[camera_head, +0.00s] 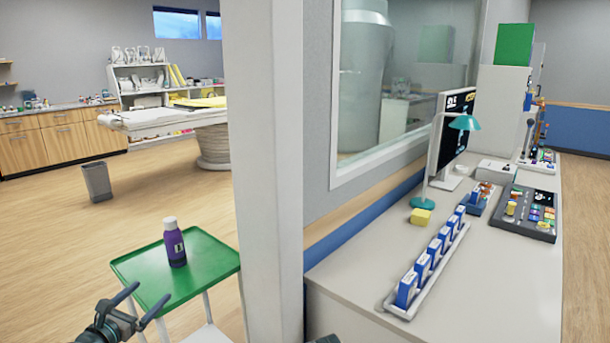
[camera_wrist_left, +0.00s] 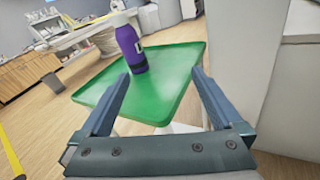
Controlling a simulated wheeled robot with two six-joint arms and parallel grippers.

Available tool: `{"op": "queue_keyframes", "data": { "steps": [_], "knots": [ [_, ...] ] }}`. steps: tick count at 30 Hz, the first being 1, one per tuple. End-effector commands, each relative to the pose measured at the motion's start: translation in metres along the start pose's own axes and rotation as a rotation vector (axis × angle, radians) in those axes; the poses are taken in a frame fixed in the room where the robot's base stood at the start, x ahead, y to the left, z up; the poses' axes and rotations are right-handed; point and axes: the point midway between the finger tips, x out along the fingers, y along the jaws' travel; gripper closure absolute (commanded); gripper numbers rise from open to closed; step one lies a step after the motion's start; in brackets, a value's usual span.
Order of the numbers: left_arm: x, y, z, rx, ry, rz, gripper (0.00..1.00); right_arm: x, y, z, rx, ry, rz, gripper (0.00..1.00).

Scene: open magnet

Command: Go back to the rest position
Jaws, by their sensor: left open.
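My left gripper (camera_head: 141,304) is open and empty at the lower left of the head view, by the near edge of a green-topped cart (camera_head: 205,262). In the left wrist view its two fingers (camera_wrist_left: 160,98) are spread apart, with the green tray top (camera_wrist_left: 165,88) beyond them. A purple bottle with a white cap (camera_head: 174,243) stands upright on the green top, apart from the fingers. The bottle also shows in the left wrist view (camera_wrist_left: 131,48), beyond the left finger.
A white pillar (camera_head: 262,150) stands right of the cart. A white desk (camera_head: 480,270) to the right holds a row of blue-and-white boxes (camera_head: 422,266), a teal lamp (camera_head: 463,123), a monitor (camera_head: 450,130) and a control panel (camera_head: 524,213). A grey bin (camera_head: 97,180) stands on open floor.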

Motion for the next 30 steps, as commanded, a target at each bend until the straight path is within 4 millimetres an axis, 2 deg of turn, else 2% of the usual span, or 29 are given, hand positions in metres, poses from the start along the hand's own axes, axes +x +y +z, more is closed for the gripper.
{"op": "queue_keyframes", "data": {
  "steps": [5, 8, 11, 14, 15, 18, 22, 25, 30],
  "knots": [
    [0.017, -0.044, 0.011, 0.166, 0.052, -0.129, 0.00, -0.019, 0.002, 0.001, 0.000, 0.000, 0.000, 0.50],
    [0.027, -0.078, 0.015, 0.300, 0.087, -0.232, 0.00, -0.031, 0.003, 0.002, 0.000, 0.000, 0.000, 0.50],
    [0.034, -0.120, 0.019, 0.473, 0.119, -0.369, 0.00, -0.047, 0.004, 0.003, 0.000, 0.000, 0.000, 0.50],
    [0.036, -0.174, 0.025, 0.704, 0.143, -0.557, 0.00, -0.069, 0.007, 0.004, 0.000, 0.000, 0.000, 0.50],
    [0.034, -0.198, 0.026, 0.814, 0.147, -0.649, 0.00, -0.080, 0.008, 0.005, 0.000, 0.000, 0.000, 0.50],
    [0.020, -0.254, 0.028, 1.105, 0.139, -0.899, 0.00, -0.105, 0.010, 0.006, 0.000, 0.000, 0.000, 0.50],
    [-0.009, -0.307, 0.031, 1.470, 0.086, -1.230, 0.00, -0.136, 0.013, 0.008, 0.001, 0.000, 0.000, 0.50],
    [-0.036, -0.332, 0.036, 1.727, 0.018, -1.486, 0.00, -0.159, 0.015, 0.009, 0.001, 0.000, 0.000, 0.50],
    [-0.074, -0.349, 0.050, 2.059, -0.107, -1.861, 0.00, -0.189, 0.018, 0.011, 0.001, 0.000, 0.000, 0.50]
  ]
}}
